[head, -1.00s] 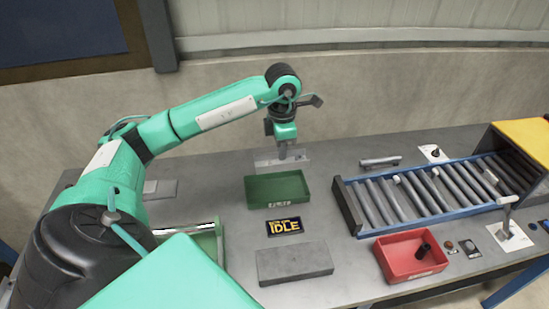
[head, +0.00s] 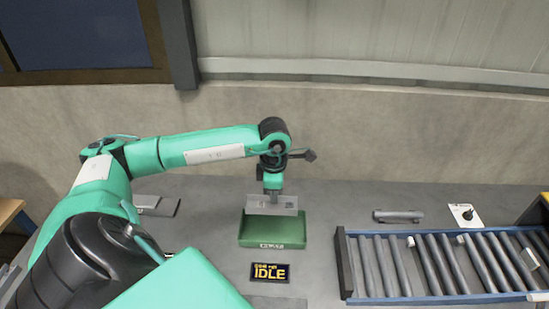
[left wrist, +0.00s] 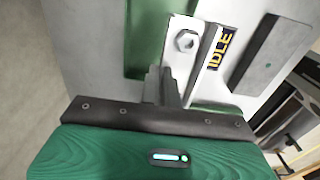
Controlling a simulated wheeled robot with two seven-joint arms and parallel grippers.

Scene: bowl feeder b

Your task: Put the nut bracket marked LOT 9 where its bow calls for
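My left gripper (head: 273,194) points down and is shut on a light grey plate-like bracket (head: 286,206) at the back edge of the green tray (head: 272,244). In the left wrist view, the gripper fingers (left wrist: 160,82) meet the edge of the bracket (left wrist: 178,62), which has a hexagonal nut (left wrist: 187,41) on its face. The green tray (left wrist: 143,45) shows behind it there. I cannot tell whether the bracket touches the tray. No LOT 9 mark is legible. My right gripper is not in view.
A display reading IDLE (head: 270,272) lies in front of the tray. A roller conveyor (head: 343,262) is at the right. A grey bar (head: 398,216) and a white card with a black knob (head: 466,214) lie behind it. Grey plates (head: 157,205) lie at the back left.

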